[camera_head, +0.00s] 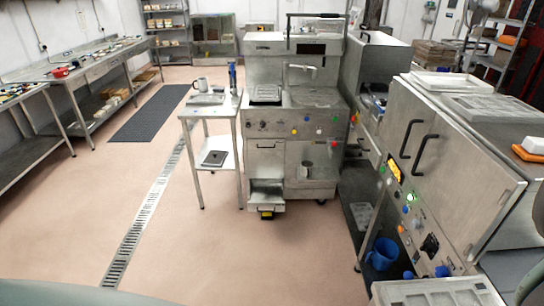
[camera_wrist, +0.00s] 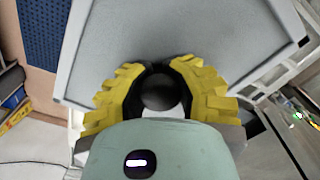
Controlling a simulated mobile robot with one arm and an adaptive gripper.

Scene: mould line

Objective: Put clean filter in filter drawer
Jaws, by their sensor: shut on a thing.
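My gripper (camera_wrist: 160,88) shows in the wrist view with its yellow ribbed fingers closed around a dark round thing (camera_wrist: 160,92). I cannot tell whether this thing is part of the clean filter. Behind it is a grey rimmed surface (camera_wrist: 185,35). In the head view, a low drawer (camera_head: 266,206) at the foot of the middle machine (camera_head: 265,155) stands pulled out, with a dark handle and a yellow mark. I cannot tell whether this is the filter drawer. A dark flat piece (camera_head: 214,158) lies on the lower shelf of the side table. My gripper is not visible in the head view.
The side table (camera_head: 196,113) stands left of the middle machine, with a mug (camera_head: 202,84) on top. A steel machine (camera_head: 455,160) with black handles fills the right side, with a blue jug (camera_head: 382,253) below. Open floor (camera_head: 230,255) lies in front, crossed by a drain grate (camera_head: 140,225).

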